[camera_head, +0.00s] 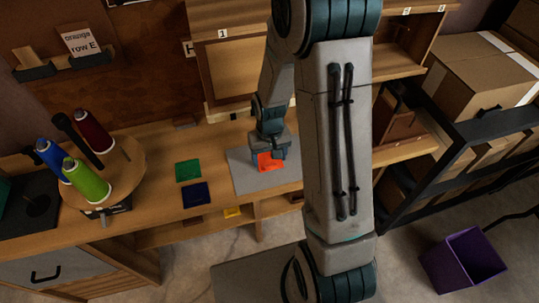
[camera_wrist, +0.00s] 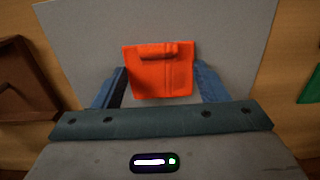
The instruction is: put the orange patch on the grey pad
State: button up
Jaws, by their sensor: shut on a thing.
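The orange patch (camera_head: 268,162) is at my gripper (camera_head: 277,155), over the grey pad (camera_head: 243,178) on the wooden bench. In the wrist view the orange patch (camera_wrist: 160,80) sits between the two blue fingers of my gripper (camera_wrist: 160,88), with a raised tab near its top edge. My gripper is shut on the patch. The grey pad (camera_wrist: 80,45) fills most of the background behind the patch. I cannot tell whether the patch touches the pad or is just above it.
A green patch (camera_head: 188,170) and a dark blue patch (camera_head: 196,195) lie on the bench left of the pad. A round stand (camera_head: 128,160) holds several thread cones farther left. A purple bin (camera_head: 465,262) stands on the floor at right.

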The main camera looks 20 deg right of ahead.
aim_at(269, 162)
jog(key=shift+f, duration=0.2)
jog(key=o, duration=0.9)
jog(key=shift+r, duration=0.15)
notch_tip(269, 162, up, 11)
jog(key=shift+s+r+t, duration=0.5)
jog(key=shift+s+r, duration=1.4)
jog(key=shift+s, duration=0.4)
jog(key=shift+s+r+t, duration=0.5)
jog(key=shift+s+r, duration=1.35)
jog(key=shift+s, duration=0.5)
jog(key=shift+s+r+t, duration=0.5)
jog(key=shift+s+r, duration=1.4)
jog(key=shift+s, duration=0.4)
